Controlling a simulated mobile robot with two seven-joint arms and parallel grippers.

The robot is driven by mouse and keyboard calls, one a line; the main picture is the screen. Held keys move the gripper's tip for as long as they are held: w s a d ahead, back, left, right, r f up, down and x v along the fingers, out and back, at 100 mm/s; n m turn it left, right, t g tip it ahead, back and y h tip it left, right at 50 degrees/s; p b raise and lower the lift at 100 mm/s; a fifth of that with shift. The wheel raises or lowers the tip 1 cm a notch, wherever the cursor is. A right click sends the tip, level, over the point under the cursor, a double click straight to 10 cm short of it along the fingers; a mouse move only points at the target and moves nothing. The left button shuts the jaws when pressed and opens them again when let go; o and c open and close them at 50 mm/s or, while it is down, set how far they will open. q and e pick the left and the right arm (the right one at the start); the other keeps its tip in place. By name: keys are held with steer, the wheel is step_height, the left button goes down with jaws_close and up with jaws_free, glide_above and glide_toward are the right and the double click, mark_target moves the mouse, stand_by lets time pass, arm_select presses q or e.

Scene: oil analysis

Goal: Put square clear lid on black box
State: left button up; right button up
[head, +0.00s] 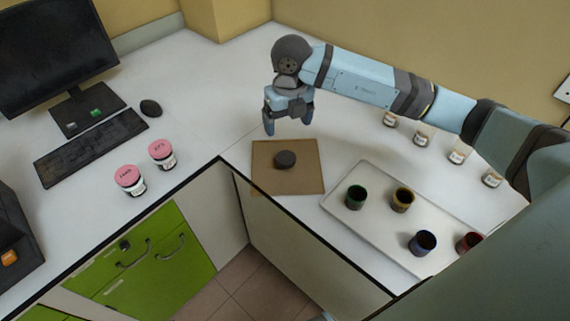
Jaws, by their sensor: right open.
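My right gripper (288,122) is open and empty, pointing down above the back edge of a flat brown square board (306,180). A small dark round object (285,159) sits near the middle of the board, in front of the gripper and apart from it. A black box-like device (14,245) with an orange part stands at the left edge, partly cut off. I cannot make out a square clear lid. My left gripper is not in view.
A white tray (345,206) holds green, yellow, blue and red cups. Several small labelled jars (424,134) stand behind it. Two pink-lidded jars (130,181), a keyboard (90,147), a mouse (151,107) and a monitor (55,45) are left. The counter's inner corner drops to green cabinets (150,255).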

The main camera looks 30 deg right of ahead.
glide_above(286, 156)
steer(key=f, duration=0.8)
steer(key=shift+s+d+f+p, duration=0.15)
steer(key=shift+s+d+p, duration=0.15)
steer(key=shift+s, duration=0.1)
steer(key=shift+w+a+f+p, duration=0.1)
steer(key=shift+f+p, duration=0.05)
steer(key=shift+f, duration=0.75)
steer(key=shift+w+a+f+p, duration=0.1)
steer(key=shift+a+f+p, duration=0.05)
steer(key=shift+f, duration=0.8)
steer(key=shift+w+a+f+p, duration=0.1)
steer(key=shift+f+p, duration=0.05)
steer(key=shift+f, duration=0.75)
steer(key=shift+s, duration=0.1)
steer(key=c, duration=1.4)
steer(key=shift+r, duration=0.1)
step_height(286, 156, up, 20)
steer(key=b, duration=0.1)
